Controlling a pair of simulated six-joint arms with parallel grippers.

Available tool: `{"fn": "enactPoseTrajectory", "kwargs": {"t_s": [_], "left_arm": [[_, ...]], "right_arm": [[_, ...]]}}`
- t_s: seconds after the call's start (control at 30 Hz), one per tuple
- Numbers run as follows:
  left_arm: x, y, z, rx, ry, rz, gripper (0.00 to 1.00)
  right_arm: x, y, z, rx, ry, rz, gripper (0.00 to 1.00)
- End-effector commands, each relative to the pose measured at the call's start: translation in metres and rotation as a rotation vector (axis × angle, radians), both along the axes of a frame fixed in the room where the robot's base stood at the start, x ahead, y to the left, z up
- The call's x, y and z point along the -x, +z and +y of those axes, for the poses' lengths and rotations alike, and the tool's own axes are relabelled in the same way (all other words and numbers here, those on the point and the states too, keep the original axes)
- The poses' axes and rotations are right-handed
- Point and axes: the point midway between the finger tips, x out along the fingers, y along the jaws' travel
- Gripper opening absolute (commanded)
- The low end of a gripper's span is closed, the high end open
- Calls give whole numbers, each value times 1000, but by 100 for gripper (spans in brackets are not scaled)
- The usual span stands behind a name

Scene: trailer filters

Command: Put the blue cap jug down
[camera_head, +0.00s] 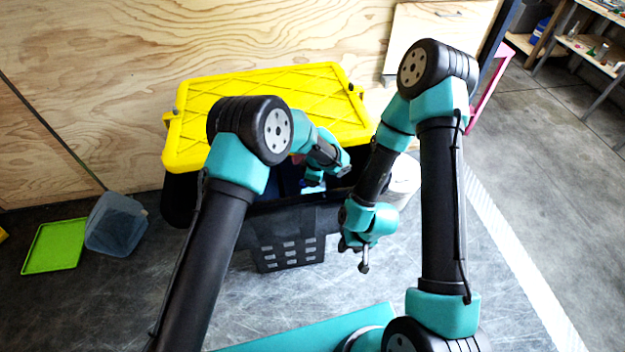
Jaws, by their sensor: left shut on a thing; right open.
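My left gripper (316,181) is inside the mouth of the black storage bin (290,222), under the edge of its yellow lid (265,110). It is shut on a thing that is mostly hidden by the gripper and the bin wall. Only a small pale blue and white patch (312,189) shows below the fingers, and I cannot clearly make out the blue cap jug from it. My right gripper (363,262) is open and empty, pointing down in front of the bin's right side.
A green lid (54,246) and a clear tub (116,225) lie on the floor at left. A white round container (404,180) stands right of the bin, partly behind my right arm. Plywood walls are behind. Open grey floor lies at right, with shelves (590,50) beyond.

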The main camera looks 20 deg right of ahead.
Motion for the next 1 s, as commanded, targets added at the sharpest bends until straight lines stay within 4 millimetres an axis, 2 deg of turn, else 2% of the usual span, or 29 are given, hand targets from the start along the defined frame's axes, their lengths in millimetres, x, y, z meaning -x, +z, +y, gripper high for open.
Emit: {"fn": "enactPoseTrajectory", "kwargs": {"t_s": [0.17,0.2,0.47,0.77,1.0], "left_arm": [[0,-2,0,0,0,-1,0],[0,-3,0,0,0,1,19],[0,-3,0,0,0,1,42],[0,-1,0,0,0,0,42],[1,22,-3,2,1,-1,42]], "right_arm": [[0,0,0,0,0,0,43],[0,0,0,0,0,0,43],[0,0,0,0,0,0,43],[0,0,0,0,0,0,43],[0,0,0,0,0,0,43]]}}
